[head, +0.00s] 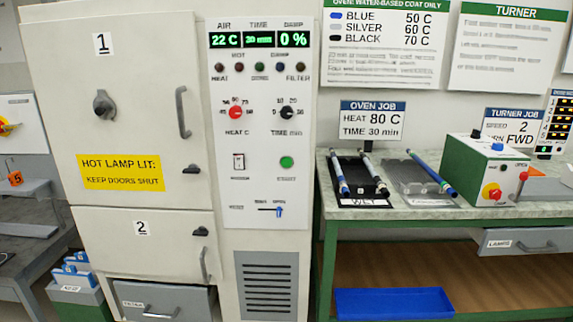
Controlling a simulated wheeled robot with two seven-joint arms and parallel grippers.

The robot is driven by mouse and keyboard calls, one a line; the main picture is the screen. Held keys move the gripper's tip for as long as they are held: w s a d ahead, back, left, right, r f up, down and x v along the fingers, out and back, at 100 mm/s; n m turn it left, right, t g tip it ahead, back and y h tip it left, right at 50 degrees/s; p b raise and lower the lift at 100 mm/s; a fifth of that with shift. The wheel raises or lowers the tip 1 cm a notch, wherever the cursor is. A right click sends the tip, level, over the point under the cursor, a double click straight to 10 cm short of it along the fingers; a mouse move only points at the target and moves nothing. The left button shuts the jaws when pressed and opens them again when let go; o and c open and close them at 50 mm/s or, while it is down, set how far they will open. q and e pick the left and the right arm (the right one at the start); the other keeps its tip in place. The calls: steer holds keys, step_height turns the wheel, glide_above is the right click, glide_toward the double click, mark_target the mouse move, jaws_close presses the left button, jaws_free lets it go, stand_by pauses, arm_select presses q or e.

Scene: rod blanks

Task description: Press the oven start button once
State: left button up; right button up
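The oven (135,55) stands left of centre with doors 1 and 2 shut. The green round start button (287,162) is on its white control panel (262,110), right of a small switch (239,161). The display (259,39) reads AIR 22 C, TIME 30 min, DAMP 0%. Below it are a row of small lamps, a red heat knob (236,113) and a black time knob (287,113). A blue-handled slider (279,211) sits low on the panel. Neither of my grippers is in view.
A green-framed bench (330,225) stands right of the oven, with blue-marked rods (433,173), trays and a green turner box (478,170) on it. An oven job sign (373,119) reads HEAT 80 C, TIME 30 min. Nothing stands before the control panel.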

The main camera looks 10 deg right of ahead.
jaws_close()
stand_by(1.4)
